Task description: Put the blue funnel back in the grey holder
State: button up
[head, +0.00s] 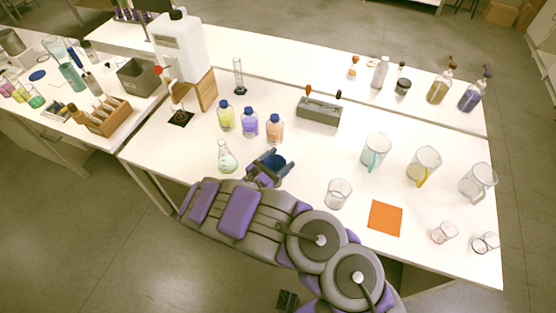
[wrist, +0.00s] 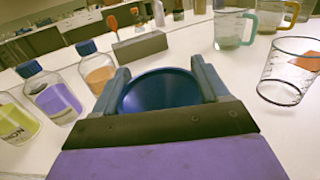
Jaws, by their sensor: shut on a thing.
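My gripper (head: 268,167) is shut on the blue funnel (wrist: 160,91). In the wrist view the funnel's wide mouth faces up between the two blue fingers. In the head view the funnel (head: 273,163) shows at the end of my arm, over the front part of the table; its lower part is hidden. The grey holder (head: 319,111) stands farther back and to the right of my gripper, with an orange-red topped item and a dark topped item standing up from it. It also shows in the wrist view (wrist: 140,48), ahead and slightly left of the funnel.
Bottles with yellow (head: 225,115), purple (head: 250,122) and orange (head: 275,128) liquid stand left of the path to the holder. A green flask (head: 226,157) is close left of my gripper. A clear beaker (head: 338,193) and handled jugs (head: 376,150) stand right. Table between gripper and holder is clear.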

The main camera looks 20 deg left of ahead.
aim_at(278, 167)
jog(key=shift+f+b, duration=1.05)
jog(key=shift+f, duration=0.65)
jog(key=o, duration=1)
jog(key=shift+o, duration=0.2)
jog(key=shift+s, duration=0.1)
jog(key=p+v, duration=0.4)
jog(key=v, duration=1.3)
jog(key=shift+a, duration=0.1)
